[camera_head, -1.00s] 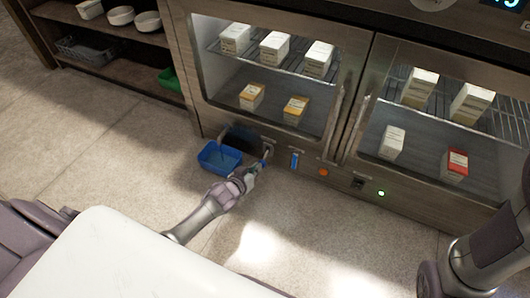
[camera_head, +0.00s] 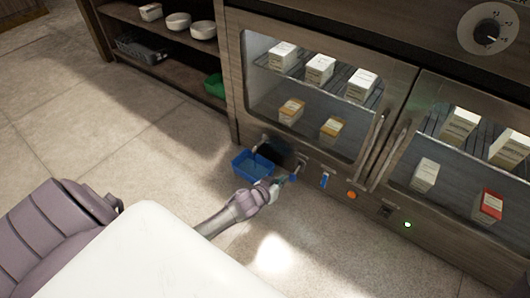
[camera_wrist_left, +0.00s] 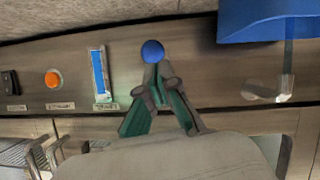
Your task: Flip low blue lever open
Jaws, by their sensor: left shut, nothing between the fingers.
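A round blue knob (camera_wrist_left: 152,51), which looks like the end of the low blue lever, shows in the left wrist view at the fingertips. In the head view a small blue tip (camera_head: 292,177) shows there, low on the cabinet front. My left gripper (camera_wrist_left: 155,72) is shut with nothing between its fingers. Its tips point at the knob and overlap it in the picture; I cannot tell whether they touch. The head view shows this gripper (camera_head: 281,181) beside the blue bin (camera_head: 250,167). The lever's shaft is hidden. My right gripper is out of view.
A blue strip in a pale frame (camera_wrist_left: 99,73) and an orange button (camera_wrist_left: 53,79) sit beside the knob on the panel. A small pipe (camera_wrist_left: 287,75) shows near the blue bin. Glass cabinet doors are above; the floor in front is clear.

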